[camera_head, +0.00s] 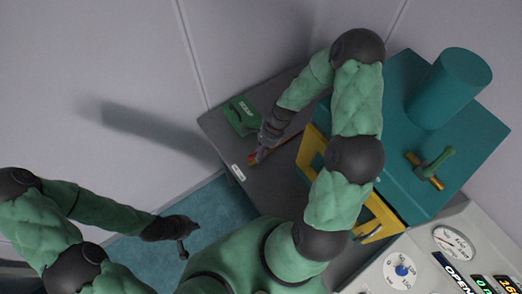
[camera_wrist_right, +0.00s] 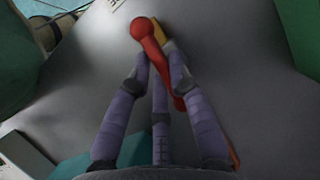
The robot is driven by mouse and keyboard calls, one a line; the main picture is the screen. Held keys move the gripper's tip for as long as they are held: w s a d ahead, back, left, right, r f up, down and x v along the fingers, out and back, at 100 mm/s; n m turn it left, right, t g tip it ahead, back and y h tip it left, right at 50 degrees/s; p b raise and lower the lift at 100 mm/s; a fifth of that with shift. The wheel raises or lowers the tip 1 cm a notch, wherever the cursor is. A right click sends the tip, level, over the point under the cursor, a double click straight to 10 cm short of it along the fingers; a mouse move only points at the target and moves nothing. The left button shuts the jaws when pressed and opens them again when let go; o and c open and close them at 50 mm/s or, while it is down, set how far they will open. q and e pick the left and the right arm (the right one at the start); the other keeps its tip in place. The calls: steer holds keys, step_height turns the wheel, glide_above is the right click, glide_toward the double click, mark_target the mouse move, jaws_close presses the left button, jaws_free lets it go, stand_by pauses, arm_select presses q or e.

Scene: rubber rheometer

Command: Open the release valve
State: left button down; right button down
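A red lever (camera_wrist_right: 150,35) with a round knob and a yellow part (camera_wrist_right: 172,48) beside it is on the grey worktop. It also shows in the head view (camera_head: 256,158), near the worktop's left edge. No label naming it the release valve is readable. My right gripper (camera_head: 263,150) is at the lever. In the right wrist view, its fingers (camera_wrist_right: 161,62) reach close to the lever just below the knob and partly cover it; whether they grip it is unclear. My left gripper (camera_head: 186,243) is low at the left, away from the worktop; its finger opening is unclear.
A green item (camera_head: 241,114) lies behind my right gripper. A panel (camera_head: 372,280) with gauges is at lower right.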

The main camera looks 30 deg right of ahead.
steer(key=shift+n, duration=0.5)
steer(key=c, duration=1.1)
jaws_free()
steer(key=shift+c, duration=0.2)
steer(key=v, duration=1.2)
steer(key=shift+w, duration=0.3)
